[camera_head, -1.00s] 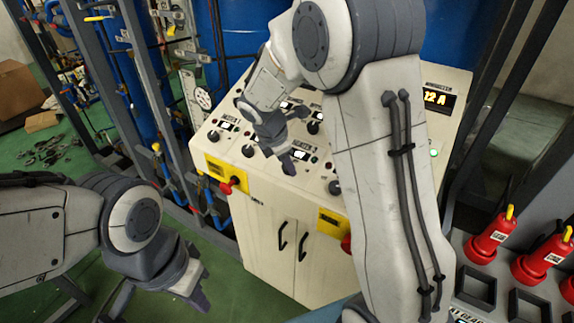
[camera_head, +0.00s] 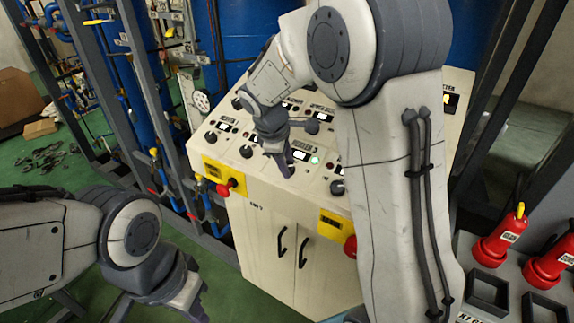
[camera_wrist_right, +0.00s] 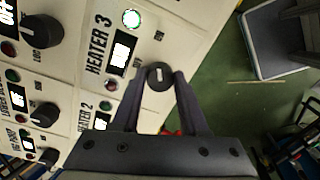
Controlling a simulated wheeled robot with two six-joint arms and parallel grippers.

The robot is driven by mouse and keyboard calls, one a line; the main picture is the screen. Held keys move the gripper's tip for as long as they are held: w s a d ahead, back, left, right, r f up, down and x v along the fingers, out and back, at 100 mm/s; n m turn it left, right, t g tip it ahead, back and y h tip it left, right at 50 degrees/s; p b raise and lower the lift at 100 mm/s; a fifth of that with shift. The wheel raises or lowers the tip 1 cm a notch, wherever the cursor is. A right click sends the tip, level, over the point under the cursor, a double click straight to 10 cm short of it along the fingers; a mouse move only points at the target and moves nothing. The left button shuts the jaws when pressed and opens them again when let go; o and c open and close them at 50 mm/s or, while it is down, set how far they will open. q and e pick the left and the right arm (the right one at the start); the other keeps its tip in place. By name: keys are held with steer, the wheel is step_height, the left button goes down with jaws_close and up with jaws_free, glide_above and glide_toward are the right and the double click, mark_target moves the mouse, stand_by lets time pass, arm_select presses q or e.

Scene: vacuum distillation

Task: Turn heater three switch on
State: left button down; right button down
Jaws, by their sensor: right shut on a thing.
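The heater 3 switch is a black round knob (camera_wrist_right: 159,77) with a white pointer mark, on the cream control panel (camera_head: 262,183). My right gripper (camera_wrist_right: 159,82) is shut on this knob, one fingertip on each side. In the head view my right gripper (camera_head: 285,166) reaches down to the panel's front edge and largely hides the knob. The HEATER 3 display (camera_wrist_right: 122,52) is bright, and a green lamp (camera_wrist_right: 131,18) beside it is lit. My left gripper (camera_head: 190,300) hangs at the lower left, away from the panel; its finger gap is unclear.
Other black knobs, such as one in the right wrist view (camera_wrist_right: 43,31), stand close by. Red emergency buttons (camera_head: 226,187) stick out from the panel's front. A rack with red bottles (camera_head: 500,240) stands at the right. Metal frame posts (camera_head: 150,95) stand at the left.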

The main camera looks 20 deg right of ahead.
stand_by(0.5)
steer(key=shift+c, duration=2.2)
jaws_free()
steer(key=b+v, duration=0.2)
steer(key=v, duration=0.8)
steer(key=shift+r, duration=0.3)
